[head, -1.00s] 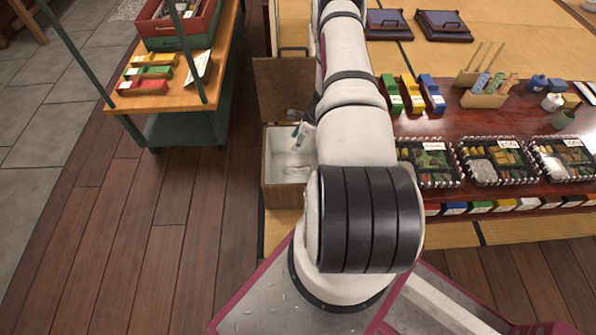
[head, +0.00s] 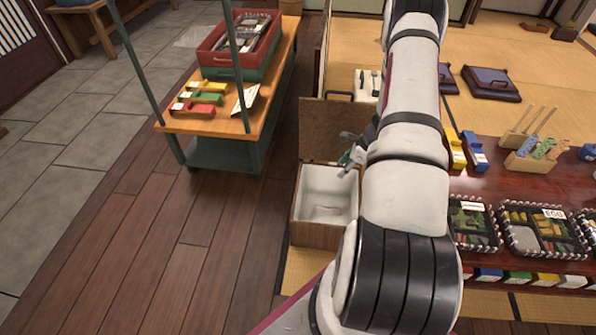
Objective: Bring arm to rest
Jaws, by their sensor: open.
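My gripper (head: 349,150) shows in the head view just left of my white arm (head: 405,185). It hangs over the back right part of an open wooden box (head: 317,236) with a white lining. Its fingers are small in the picture and nothing shows between them. My forearm hides part of the gripper's wrist. Something small and pale lies on the floor of the box, too faint to name. The box's brown lid (head: 333,125) stands raised behind the gripper.
A wooden cart (head: 240,140) with a red crate (head: 213,62) and several coloured blocks stands at the left. A low dark table (head: 487,184) with lunch boxes (head: 545,228) is at the right. Purple cushions (head: 490,82) lie on the tatami behind. Bare plank floor lies front left.

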